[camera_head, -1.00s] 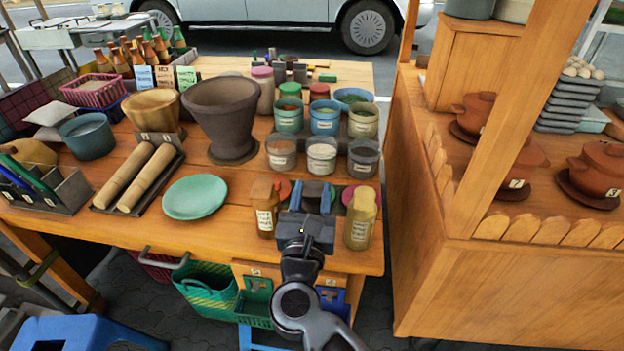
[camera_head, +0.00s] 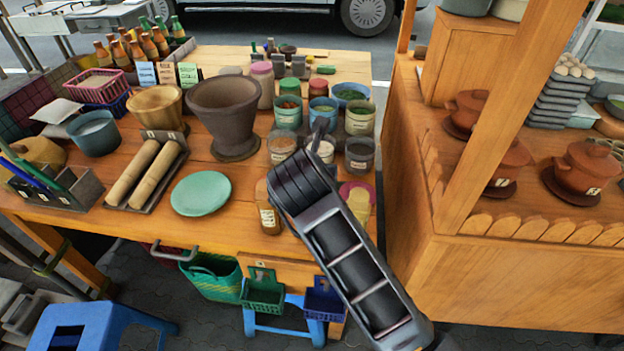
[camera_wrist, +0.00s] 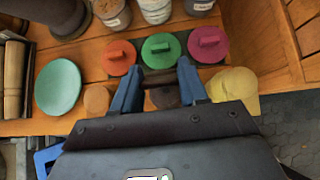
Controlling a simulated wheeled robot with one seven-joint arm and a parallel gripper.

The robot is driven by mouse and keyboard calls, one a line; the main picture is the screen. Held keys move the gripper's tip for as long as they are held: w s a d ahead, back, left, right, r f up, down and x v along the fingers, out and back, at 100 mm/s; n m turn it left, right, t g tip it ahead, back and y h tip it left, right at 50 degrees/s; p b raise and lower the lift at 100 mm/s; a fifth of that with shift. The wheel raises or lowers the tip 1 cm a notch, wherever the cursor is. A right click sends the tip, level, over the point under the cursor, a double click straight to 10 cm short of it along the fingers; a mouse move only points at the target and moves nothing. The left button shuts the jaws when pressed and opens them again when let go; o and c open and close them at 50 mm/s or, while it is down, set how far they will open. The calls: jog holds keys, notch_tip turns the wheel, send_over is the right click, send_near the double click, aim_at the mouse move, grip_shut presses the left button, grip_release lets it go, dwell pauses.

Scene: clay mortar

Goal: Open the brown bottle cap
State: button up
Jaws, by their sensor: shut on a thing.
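My gripper (camera_wrist: 160,68) shows in the wrist view with its two blue fingers closed on a dark brown piece (camera_wrist: 165,97), which looks like the brown cap. Whether this cap is still on its bottle or lifted off cannot be told. An orange-brown bottle (camera_head: 268,210) with a pale label stands left of my arm; its top shows left of my fingers in the wrist view (camera_wrist: 97,98). A yellow bottle (camera_wrist: 234,84) stands right of them. In the head view my arm hides the gripper and the held piece.
Red (camera_wrist: 119,57), green (camera_wrist: 160,50) and pink (camera_wrist: 208,45) lids with bar handles lie just beyond my fingers. Several jars (camera_head: 322,150) stand behind them. A green plate (camera_head: 201,194) and a large mortar (camera_head: 231,120) are to the left. A wooden stall (camera_head: 520,270) bounds the right.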

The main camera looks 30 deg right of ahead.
jog(key=g, duration=0.1)
jog(key=w+g+y, duration=0.1)
jog(key=shift+w+d+r+g+y, duration=0.2)
jog(key=shift+d+r+g+y, duration=0.05)
jog(key=shift+d+g+y, duration=0.15)
jog(key=shift+w+d+f+g+y, duration=0.15)
jog(key=shift+g+y, duration=0.15)
jog(key=shift+g, duration=0.2)
jog(key=shift+w+d+g+y, duration=0.15)
jog(key=shift+g+y, duration=0.15)
jog(key=shift+g, duration=0.2)
jog(key=shift+f, duration=0.1)
jog(key=o, duration=0.7)
jog(key=shift+o, duration=0.2)
jog(key=shift+r, duration=0.45)
jog(key=shift+b+v, duration=0.4)
jog(key=shift+v, duration=3.15)
